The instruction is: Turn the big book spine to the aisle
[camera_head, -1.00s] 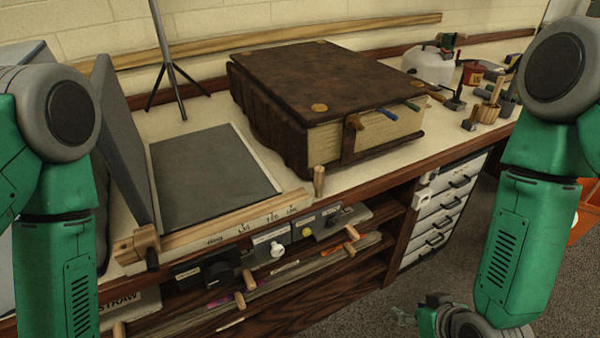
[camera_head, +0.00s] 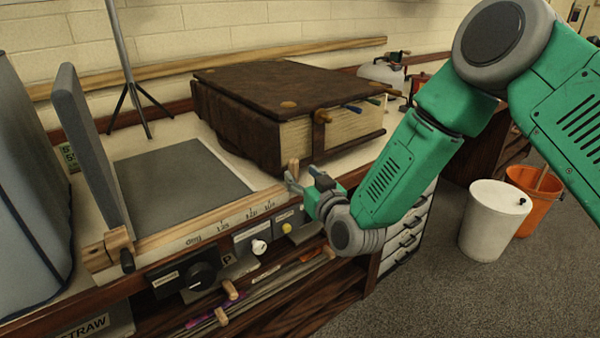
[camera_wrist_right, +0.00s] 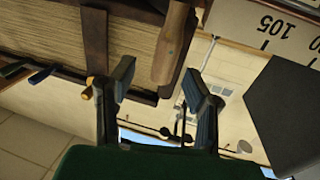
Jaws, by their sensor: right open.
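The big book (camera_head: 270,90), thick and brown leather-bound with brass corner studs, lies flat on the bench. Its ribbed spine faces left. Its cream page edges (camera_head: 345,127), with a strap and coloured tabs, face the front right. My left gripper is out of view.
A grey hinged board (camera_head: 92,150) stands left of a dark flat pad (camera_head: 175,185) with a wooden angle scale (camera_head: 210,222). A tripod (camera_head: 132,85) stands behind. Wooden knobs (camera_head: 222,317) stick out below the bench. Bins (camera_head: 495,220) stand at right.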

